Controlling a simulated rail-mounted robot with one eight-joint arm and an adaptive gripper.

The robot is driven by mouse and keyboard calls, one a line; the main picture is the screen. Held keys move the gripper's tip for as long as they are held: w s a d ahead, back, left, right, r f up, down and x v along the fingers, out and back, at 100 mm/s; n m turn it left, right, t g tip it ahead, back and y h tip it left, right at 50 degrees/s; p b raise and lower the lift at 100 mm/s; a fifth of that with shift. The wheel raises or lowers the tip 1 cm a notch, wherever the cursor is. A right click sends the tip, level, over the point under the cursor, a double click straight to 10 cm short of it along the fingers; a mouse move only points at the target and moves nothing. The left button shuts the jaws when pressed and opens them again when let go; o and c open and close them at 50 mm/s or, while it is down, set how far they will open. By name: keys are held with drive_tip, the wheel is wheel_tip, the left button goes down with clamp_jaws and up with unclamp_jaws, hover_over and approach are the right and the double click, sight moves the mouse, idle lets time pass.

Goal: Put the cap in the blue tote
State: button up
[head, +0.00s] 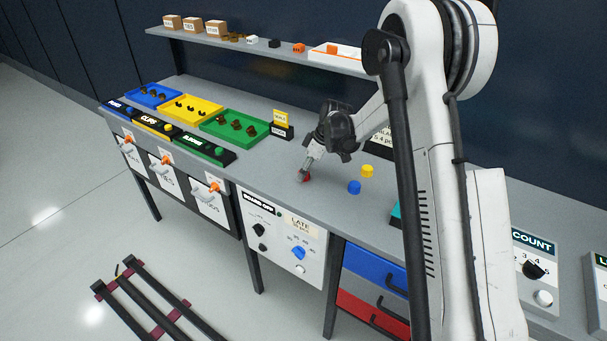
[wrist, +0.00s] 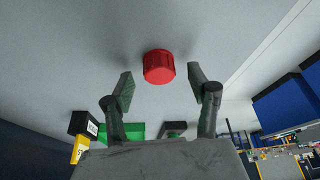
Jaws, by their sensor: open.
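A red cap (head: 306,178) sits on the grey bench top near its front edge. My gripper (head: 308,166) is directly above it, pointing down. In the wrist view the red cap (wrist: 159,66) lies just beyond and between the tips of my two spread fingers (wrist: 160,83), with a gap on both sides. A blue cap (head: 354,187) and a yellow cap (head: 367,171) stand to the right on the bench. A blue tray (head: 148,91) is at the far left end. A blue drawer-like bin (head: 372,268) is under the bench. I cannot tell which is the blue tote.
A yellow tray (head: 186,107) and a green tray (head: 240,131) hold small dark parts. A yellow sign on a black block (head: 282,126) stands behind my gripper. A shelf (head: 255,47) with boxes runs along the back. A red bin (head: 370,318) is below the blue one.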

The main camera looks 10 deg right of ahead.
drive_tip(key=shift+x, duration=0.8)
drive_tip(key=c, duration=0.9)
drive_tip(key=shift+r, duration=0.1)
